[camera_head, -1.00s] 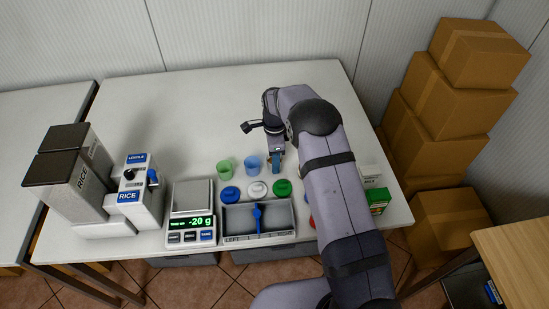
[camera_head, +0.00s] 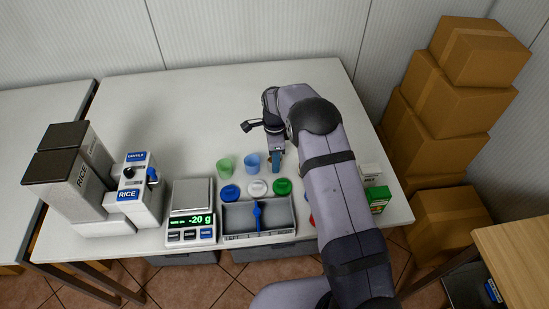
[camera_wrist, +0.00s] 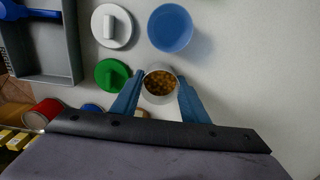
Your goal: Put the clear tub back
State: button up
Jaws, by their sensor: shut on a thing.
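The clear tub (camera_wrist: 158,100) holds brown-yellow grains and sits upright between the two blue fingers of my gripper (camera_wrist: 160,84) in the wrist view. My gripper (camera_head: 277,163) is shut on it; in the head view the tub is mostly hidden by the fingers. It is at the right end of a row with the blue tub (camera_head: 251,164) and the green tub (camera_head: 225,168). The blue tub also shows in the wrist view (camera_wrist: 170,28). I cannot tell whether the clear tub touches the table.
Blue (camera_head: 230,193), white (camera_head: 257,188) and green (camera_head: 282,187) lids lie in front of the tubs. A grey tray (camera_head: 285,217) holds a blue scoop (camera_head: 257,214). The scale (camera_head: 191,221) reads -20 g. Dispensers (camera_head: 128,190) stand left. The table's back (camera_head: 180,110) is clear.

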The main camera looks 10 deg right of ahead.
jog(key=shift+f, duration=0.2)
jog(key=o, duration=1.5)
jog(key=shift+r+p, duration=2.45)
jog(key=shift+r, duration=1.55)
